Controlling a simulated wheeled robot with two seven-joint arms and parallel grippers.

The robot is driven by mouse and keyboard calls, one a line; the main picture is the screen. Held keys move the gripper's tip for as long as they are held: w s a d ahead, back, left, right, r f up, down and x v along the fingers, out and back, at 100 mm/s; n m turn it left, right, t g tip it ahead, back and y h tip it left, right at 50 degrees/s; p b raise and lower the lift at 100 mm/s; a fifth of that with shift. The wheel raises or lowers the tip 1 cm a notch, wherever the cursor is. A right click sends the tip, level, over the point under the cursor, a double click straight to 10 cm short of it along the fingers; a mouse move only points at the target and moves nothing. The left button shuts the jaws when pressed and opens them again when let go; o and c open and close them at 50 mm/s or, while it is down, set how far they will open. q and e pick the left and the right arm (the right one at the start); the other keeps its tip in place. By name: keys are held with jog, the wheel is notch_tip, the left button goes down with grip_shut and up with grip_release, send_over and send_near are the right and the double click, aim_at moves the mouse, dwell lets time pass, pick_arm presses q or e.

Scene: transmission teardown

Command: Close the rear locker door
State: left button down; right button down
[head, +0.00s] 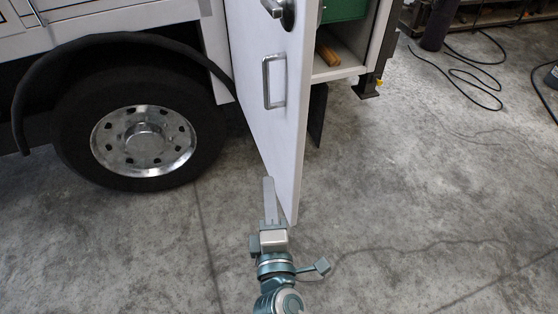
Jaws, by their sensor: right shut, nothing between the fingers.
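The rear locker door (283,133) is white and stands open, swung out from the truck toward me. The locker opening (345,52) shows to the right of the door. My right gripper (268,184) is shut and empty, in front of the lower free edge of the door. Its fingers overlap the door's lower corner in the picture; I cannot tell whether they touch it. My left gripper is out of view.
A truck wheel (143,140) under a black fender stands left of the door. Inside the locker are a green box (343,9) and a wooden piece (327,52). Black cables (470,75) lie on the floor at the upper right. The concrete floor (420,190) right of the door is clear.

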jog(key=w+d+p, duration=0.3)
jog(key=w+p, duration=0.3)
jog(key=w, duration=0.5)
jog(key=shift+d, duration=0.2)
dwell(0.4)
